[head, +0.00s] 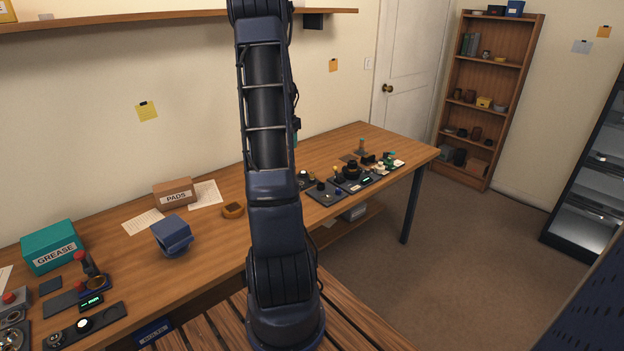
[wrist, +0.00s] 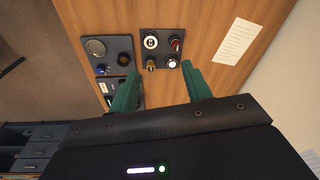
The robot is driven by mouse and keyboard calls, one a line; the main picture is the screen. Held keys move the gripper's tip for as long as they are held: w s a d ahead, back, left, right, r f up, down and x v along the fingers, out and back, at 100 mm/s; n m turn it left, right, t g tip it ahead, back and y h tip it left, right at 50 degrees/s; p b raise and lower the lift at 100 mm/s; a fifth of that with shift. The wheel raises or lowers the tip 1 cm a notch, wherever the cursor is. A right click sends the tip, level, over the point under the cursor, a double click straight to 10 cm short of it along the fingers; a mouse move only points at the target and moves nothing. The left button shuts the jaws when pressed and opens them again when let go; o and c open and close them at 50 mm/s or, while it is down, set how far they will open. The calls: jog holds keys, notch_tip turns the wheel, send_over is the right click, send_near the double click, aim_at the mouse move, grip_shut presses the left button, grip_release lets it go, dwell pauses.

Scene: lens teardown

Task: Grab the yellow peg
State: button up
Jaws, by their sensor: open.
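In the wrist view, a small yellow-gold peg (wrist: 150,65) with a dark top stands on a dark square tray (wrist: 146,53). On the same tray are a white piece with a dark ring (wrist: 150,41), a dark red piece (wrist: 176,44) and a pale round piece (wrist: 172,62). My gripper (wrist: 161,68) has two teal fingers, wide apart and empty. The peg appears between the fingertips in the picture, nearer the left one, and I see no contact. In the head view my arm hides most of the gripper and part of that tray.
Beside it is another dark tray (wrist: 94,72) with a silver disc, a blue ring and a black knob. A paper sheet (wrist: 235,41) lies on the bench.

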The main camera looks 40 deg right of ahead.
jog(key=s+d+f+m+g, duration=0.1)
jog(key=d+f+m, duration=0.2)
jog(key=d+f, duration=0.75)
send_over(312, 173)
jog(key=f, duration=0.4)
jog(key=shift+s+a+f, duration=0.2)
jog(key=shift+a+f, duration=0.05)
jog(key=shift+f, duration=0.15)
jog(key=shift+w+d+f, duration=0.15)
jog(key=shift+f, duration=1.25)
jog(key=shift+w+d+f, duration=0.15)
jog(key=shift+f, duration=1.2)
jog(key=c, duration=1.1)
